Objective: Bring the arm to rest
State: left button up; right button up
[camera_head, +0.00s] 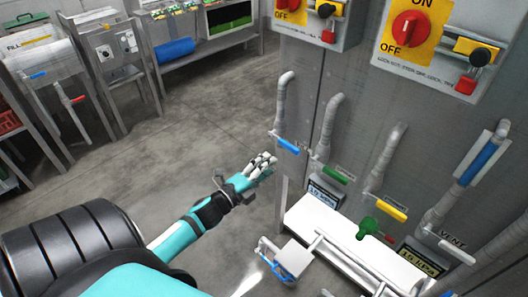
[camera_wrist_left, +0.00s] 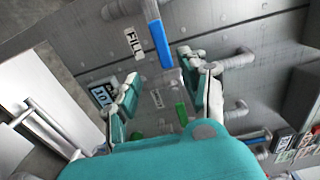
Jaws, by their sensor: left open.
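My left arm (camera_head: 185,235) reaches in from the lower left in the head view. My left gripper (camera_head: 265,165) is in front of the grey wall panel, just left of and below a blue valve handle (camera_head: 287,146). In the left wrist view its fingers are spread apart (camera_wrist_left: 162,85), with nothing seen between them in their grasp. The blue handle (camera_wrist_left: 159,44) shows beyond the fingertips, beside a FILL label (camera_wrist_left: 133,43). It looks apart from the fingers. My right gripper is not in view.
Green (camera_head: 335,175) and yellow (camera_head: 388,208) handles sit on pipes to the right. A white ledge (camera_head: 312,216) with a green knob (camera_head: 367,228) juts out below. Red switches (camera_head: 408,28) are above. Open floor (camera_head: 190,130) lies left of the gripper.

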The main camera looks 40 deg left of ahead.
pick_arm(q)
jog(key=shift+s, duration=0.45)
jog(key=s+d+f+n+g+y+p, duration=0.1)
jog(key=s+f+n+g, duration=0.4)
jog(key=f, duration=1)
jog(key=s+d+f+n+g+y, duration=0.1)
jog(key=s+f+n+g, duration=0.35)
jog(key=f, duration=1.05)
jog(key=s+d+f+n+g, duration=0.2)
jog(key=s+f, duration=0.3)
jog(key=s, duration=0.5)
jog(key=s+d+f+n+g+p, duration=0.1)
jog(key=s+d+f, duration=0.4)
jog(key=s, duration=0.6)
jog(key=s+d+f+n+g, duration=0.4)
jog(key=s+f, duration=0.2)
jog(key=s, duration=0.4)
jog(key=shift+s+f+h, duration=0.2)
jog(key=shift+f+h, duration=0.2)
